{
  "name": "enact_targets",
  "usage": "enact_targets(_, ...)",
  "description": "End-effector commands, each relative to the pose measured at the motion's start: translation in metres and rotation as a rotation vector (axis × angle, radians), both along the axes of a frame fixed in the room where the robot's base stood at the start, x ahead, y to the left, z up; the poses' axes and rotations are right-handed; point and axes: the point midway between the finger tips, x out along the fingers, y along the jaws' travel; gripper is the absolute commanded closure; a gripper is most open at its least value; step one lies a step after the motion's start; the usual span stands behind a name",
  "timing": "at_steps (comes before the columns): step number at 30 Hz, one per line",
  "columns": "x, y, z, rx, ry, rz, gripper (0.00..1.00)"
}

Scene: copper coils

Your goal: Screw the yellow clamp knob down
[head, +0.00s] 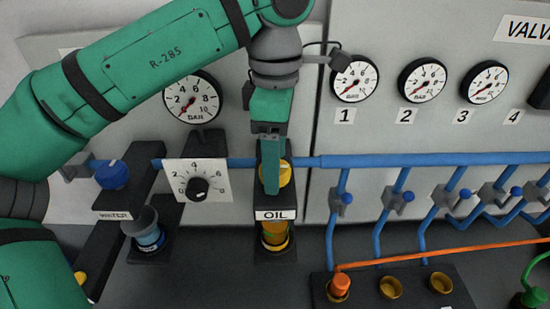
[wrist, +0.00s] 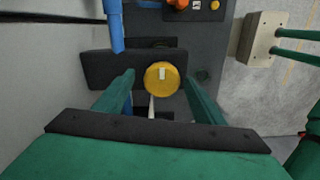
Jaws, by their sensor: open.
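The yellow knob (head: 285,174) is on the dark post above the OIL label (head: 275,215). One finger of my gripper (head: 270,170) hides its left part in the head view. In the wrist view the knob (wrist: 162,78) is round with a pale mark on its face. It sits between the two spread fingers of my gripper (wrist: 159,77), a little closer to the right finger. A gap shows on the left side; whether the right finger touches cannot be told. My gripper is open and holds nothing.
A blue pipe (head: 420,160) runs across behind the post. A dial plate (head: 175,190) and a blue WATER knob (head: 112,175) are to the left. An amber cup (head: 275,236) is below the label. Gauges and blue valves line the right panel; an orange cable (head: 450,251) crosses below.

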Motion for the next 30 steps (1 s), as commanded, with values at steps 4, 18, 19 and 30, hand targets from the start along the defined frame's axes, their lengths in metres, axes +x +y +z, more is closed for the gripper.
enact_targets(4,-0.0001,-0.0009,-0.0029,0.0,0.0,-0.002,0.37)
enact_targets(18,-0.0002,-0.0012,-0.0026,0.001,0.0,-0.003,0.78)
enact_targets(19,-0.0002,-0.0008,-0.0026,0.001,0.0,-0.003,0.78)
enact_targets(30,0.0,0.0018,-0.003,0.003,0.001,-0.117,0.78)
